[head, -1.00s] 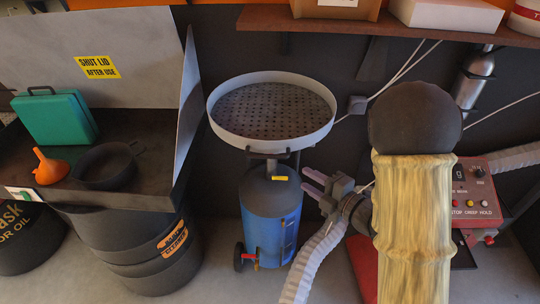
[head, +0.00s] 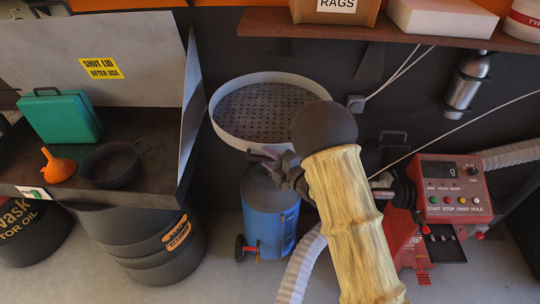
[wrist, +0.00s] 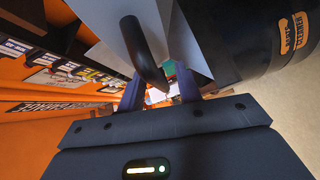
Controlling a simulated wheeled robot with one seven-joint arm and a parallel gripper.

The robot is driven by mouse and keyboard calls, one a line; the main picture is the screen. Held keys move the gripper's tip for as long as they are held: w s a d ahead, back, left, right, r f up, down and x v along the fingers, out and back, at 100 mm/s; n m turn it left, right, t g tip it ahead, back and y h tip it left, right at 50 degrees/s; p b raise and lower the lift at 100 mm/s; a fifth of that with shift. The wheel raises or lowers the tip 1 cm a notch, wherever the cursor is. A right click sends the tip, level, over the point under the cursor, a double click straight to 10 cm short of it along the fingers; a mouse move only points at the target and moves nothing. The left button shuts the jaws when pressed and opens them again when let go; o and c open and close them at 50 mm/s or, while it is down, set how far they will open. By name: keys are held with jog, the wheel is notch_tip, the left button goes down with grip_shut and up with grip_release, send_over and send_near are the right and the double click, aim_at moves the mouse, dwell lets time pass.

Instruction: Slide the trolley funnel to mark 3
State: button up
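The trolley funnel has a blue tank (head: 268,228) with a dark top and a wide grey pan (head: 235,138) with a perforated plate above it. It stands upright on the floor. My gripper (head: 266,162) is just below the pan's near rim, by the trolley's handle; my arm hides part of the tank and pan. In the wrist view, a dark curved handle bar (wrist: 143,48) comes down between the two fingers of my gripper (wrist: 160,88). The fingers are open, with gaps beside the bar. I see no numbered floor mark.
A black drum (head: 155,255) and a bench with an orange funnel (head: 58,166), a black pan (head: 110,166) and a green case (head: 60,118) are at left. A red machine (head: 450,190) and a pale hose (head: 300,268) are at right. A shelf (head: 410,30) overhangs behind.

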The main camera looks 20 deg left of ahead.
jog(key=shift+a, duration=0.1)
grip_shut()
jog(key=shift+f, duration=0.1)
jog(key=shift+r, duration=0.2)
